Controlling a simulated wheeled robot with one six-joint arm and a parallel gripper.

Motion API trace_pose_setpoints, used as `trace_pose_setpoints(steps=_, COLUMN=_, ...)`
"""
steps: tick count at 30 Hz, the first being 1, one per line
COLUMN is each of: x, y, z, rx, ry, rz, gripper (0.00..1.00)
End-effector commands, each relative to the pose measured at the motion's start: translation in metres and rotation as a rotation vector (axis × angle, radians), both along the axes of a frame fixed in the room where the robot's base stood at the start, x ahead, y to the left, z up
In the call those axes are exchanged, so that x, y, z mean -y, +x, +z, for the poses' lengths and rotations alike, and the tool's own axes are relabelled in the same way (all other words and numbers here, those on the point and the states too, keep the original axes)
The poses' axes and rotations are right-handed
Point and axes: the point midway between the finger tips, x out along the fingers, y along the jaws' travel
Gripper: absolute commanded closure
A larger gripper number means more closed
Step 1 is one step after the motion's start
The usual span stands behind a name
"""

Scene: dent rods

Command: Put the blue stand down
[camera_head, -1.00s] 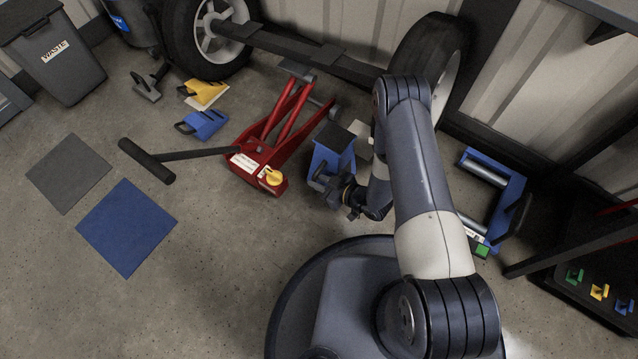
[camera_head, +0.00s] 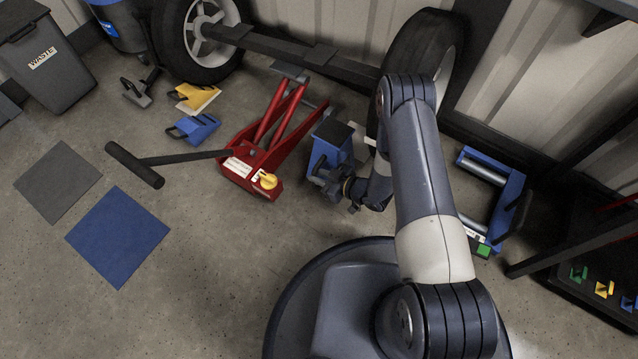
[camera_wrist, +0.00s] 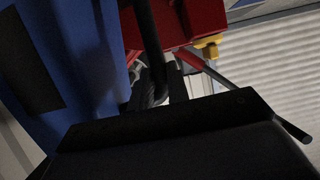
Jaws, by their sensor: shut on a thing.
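The blue stand (camera_head: 327,152), with a black top pad, is upright just right of the red floor jack (camera_head: 266,150). My gripper (camera_head: 333,180) is shut on it from the near side, at its handle. In the wrist view the stand's blue side (camera_wrist: 92,60) fills the left, and the gripper fingers (camera_wrist: 157,88) are closed around a dark bar. The stand's foot is mostly hidden by my arm and gripper, so I cannot tell whether it touches the floor.
A blue mat (camera_head: 118,237) and a grey mat (camera_head: 57,182) lie bare at left. The jack's black handle (camera_head: 135,163) reaches toward them. Blue (camera_head: 192,128) and yellow (camera_head: 194,97) chocks lie behind. A wheel (camera_head: 440,75) stands close behind the stand. A blue roller frame (camera_head: 493,200) is at right.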

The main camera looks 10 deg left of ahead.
Motion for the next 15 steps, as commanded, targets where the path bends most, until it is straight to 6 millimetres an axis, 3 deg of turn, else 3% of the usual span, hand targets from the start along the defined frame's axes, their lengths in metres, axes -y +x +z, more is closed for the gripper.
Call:
trace_pose_setpoints(steps=9, x=0.000, y=0.001, z=-0.035, rx=0.007, ry=0.004, rz=0.000, gripper=1.00)
trace_pose_setpoints(steps=15, x=-0.001, y=0.002, z=-0.035, rx=0.008, ry=0.003, rz=0.000, gripper=1.00)
